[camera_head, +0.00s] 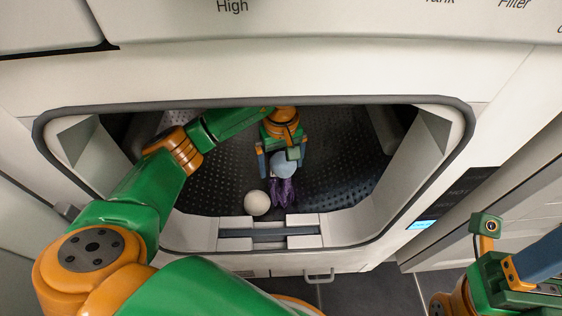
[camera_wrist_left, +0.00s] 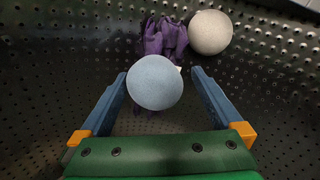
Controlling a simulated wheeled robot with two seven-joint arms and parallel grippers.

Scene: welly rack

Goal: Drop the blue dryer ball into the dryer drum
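The blue dryer ball (camera_head: 283,163) is inside the dryer drum (camera_head: 340,185), below my left gripper. My left gripper (camera_head: 282,155) reaches through the door opening into the drum, with its fingers spread. In the left wrist view the ball (camera_wrist_left: 155,82) lies between and just beyond the open fingertips (camera_wrist_left: 160,78). It is close to the left finger, with a clear gap to the right one. I cannot tell whether it rests on the drum or is in the air. My right gripper (camera_head: 537,265) is partly in view at the lower right, outside the dryer.
A white ball (camera_head: 257,203) and a crumpled purple cloth (camera_head: 284,192) lie in the drum near the blue ball. The pale door frame (camera_head: 400,190) surrounds my left arm. A lint slot (camera_head: 268,235) is at the opening's front edge. The drum's right side is clear.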

